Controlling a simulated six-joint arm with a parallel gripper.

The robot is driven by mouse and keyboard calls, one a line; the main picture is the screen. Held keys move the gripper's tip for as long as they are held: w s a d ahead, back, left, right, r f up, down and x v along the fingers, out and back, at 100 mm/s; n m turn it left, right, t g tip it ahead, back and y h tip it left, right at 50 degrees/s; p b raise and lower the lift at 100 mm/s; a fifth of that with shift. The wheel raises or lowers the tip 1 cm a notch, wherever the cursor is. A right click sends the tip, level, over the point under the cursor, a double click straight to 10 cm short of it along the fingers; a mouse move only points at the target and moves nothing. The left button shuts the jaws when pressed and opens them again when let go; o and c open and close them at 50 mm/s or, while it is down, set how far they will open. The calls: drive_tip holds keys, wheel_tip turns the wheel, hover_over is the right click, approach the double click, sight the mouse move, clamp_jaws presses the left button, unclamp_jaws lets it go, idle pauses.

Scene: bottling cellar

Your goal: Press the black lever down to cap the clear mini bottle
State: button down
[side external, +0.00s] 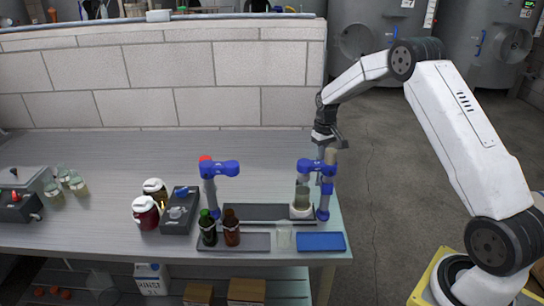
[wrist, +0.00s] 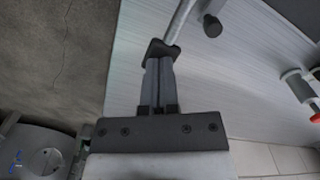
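My gripper (wrist: 162,72) has its two fingers together, with only a thin line between them. In the side view my gripper (side external: 325,138) is above the right blue-headed capper (side external: 318,167). A pale lever rod (wrist: 181,20) runs up from a dark piece (wrist: 164,50) at my fingertips; this looks like the black lever's end, but I cannot tell contact exactly. In the side view the lever stands roughly upright, its top partly hidden by my gripper. A clear bottle with pale greenish contents (side external: 302,197) stands upright under the right capper on a white base.
A second capper (side external: 219,169) with a red knob stands to the left. Jars (side external: 146,214) and a dark box (side external: 179,211) stand farther left.

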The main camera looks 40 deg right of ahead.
drive_tip(key=shift+s+a+f, duration=0.1)
drive_tip(key=shift+s+f, duration=0.05)
drive_tip(key=shift+f, duration=0.75)
idle(1.6)
drive_tip(key=shift+r, duration=4.65)
drive_tip(key=shift+a, duration=0.5)
drive_tip(key=s+a+f+n+t, duration=0.1)
drive_tip(key=s+a+n+t, duration=0.1)
drive_tip(key=s+a, duration=1.9)
drive_tip(key=shift+a+f+n+t, duration=0.35)
drive_tip(key=shift+a+n, duration=0.15)
drive_tip(key=shift+a, duration=0.1)
